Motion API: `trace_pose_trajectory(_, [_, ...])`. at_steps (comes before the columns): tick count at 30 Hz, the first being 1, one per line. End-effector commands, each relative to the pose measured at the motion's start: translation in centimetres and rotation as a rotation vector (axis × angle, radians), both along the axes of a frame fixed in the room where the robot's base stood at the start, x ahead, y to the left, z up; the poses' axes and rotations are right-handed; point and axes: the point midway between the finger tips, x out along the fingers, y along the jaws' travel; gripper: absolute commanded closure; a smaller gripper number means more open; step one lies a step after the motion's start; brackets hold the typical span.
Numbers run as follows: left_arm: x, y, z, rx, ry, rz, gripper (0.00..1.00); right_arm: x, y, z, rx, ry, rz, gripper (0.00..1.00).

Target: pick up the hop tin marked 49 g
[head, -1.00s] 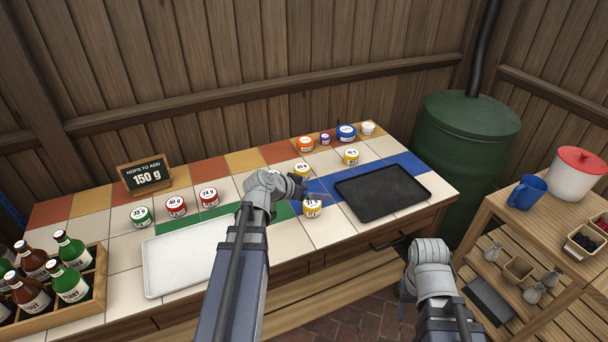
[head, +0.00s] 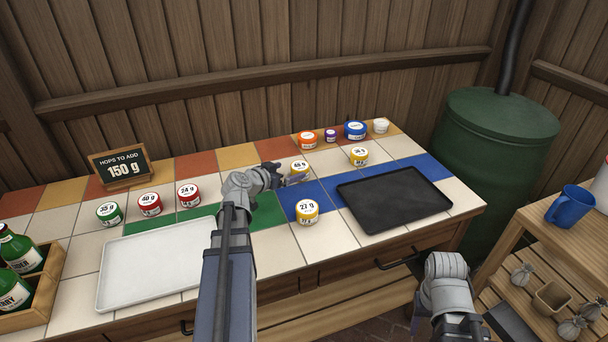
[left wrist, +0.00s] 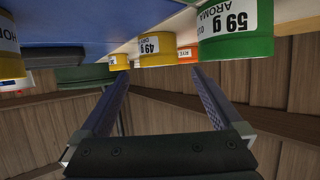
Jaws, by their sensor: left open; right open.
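The hop tin marked 49 g (head: 299,169) is yellow with a white label and stands upright on the tiled counter. It also shows upside down in the left wrist view (left wrist: 157,49), beyond the fingertips and roughly in line with the gap between them. My left gripper (head: 290,182) is open and empty, just in front and to the left of this tin. Its two fingers (left wrist: 160,82) are spread apart in the left wrist view. My right gripper (head: 414,318) is low at the counter's front, open, its fingers mostly hidden by the wrist.
A green 59 g tin (left wrist: 235,35) is close by the right finger in the left wrist view. The yellow 27 g tin (head: 306,212) stands nearer the counter's front, and another yellow tin (head: 359,156) right of the target. A black tray (head: 395,199) and white tray (head: 150,267) lie flat.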

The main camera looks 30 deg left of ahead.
Motion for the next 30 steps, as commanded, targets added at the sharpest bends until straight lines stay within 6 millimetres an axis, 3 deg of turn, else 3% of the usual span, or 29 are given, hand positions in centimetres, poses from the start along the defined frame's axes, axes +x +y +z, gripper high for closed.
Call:
trace_pose_trajectory(18, [2.9,-0.2,-1.2,0.001,0.001,-0.001,0.00,0.0,0.0,-1.2,0.000,0.000,0.000,0.50])
trace_pose_trajectory(30, [7.3,-0.5,-3.0,0.001,0.000,0.000,0.00,0.0,0.0,-3.0,0.000,0.000,0.000,0.50])
